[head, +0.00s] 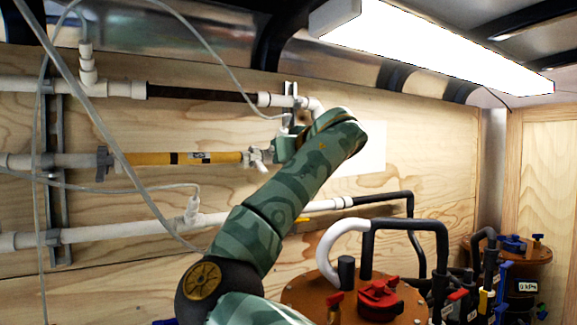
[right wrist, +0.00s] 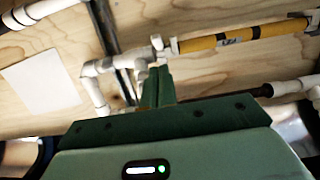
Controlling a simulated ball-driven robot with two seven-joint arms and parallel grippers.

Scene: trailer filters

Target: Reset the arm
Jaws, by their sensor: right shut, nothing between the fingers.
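My right arm, in green camouflage covering, rises from the bottom middle of the head view and bends at the top toward the pipe wall. My right gripper (head: 284,146) is at the end of it, partly hidden by the wrist, in front of the pipes near the white valve fittings. In the right wrist view the green fingers (right wrist: 158,86) are together with nothing between them. They point toward the white pipe elbow and the valve end of the yellow filter; I cannot tell whether they touch anything. My left gripper is not in view.
A yellow filter tube (head: 185,159) and white pipes (head: 130,232) run along the plywood wall. Thin hoses hang at left. A brown-lidded tank (head: 305,292) with a red valve (head: 378,297) and black hoses stands at lower right. A bright lamp (head: 430,45) hangs above.

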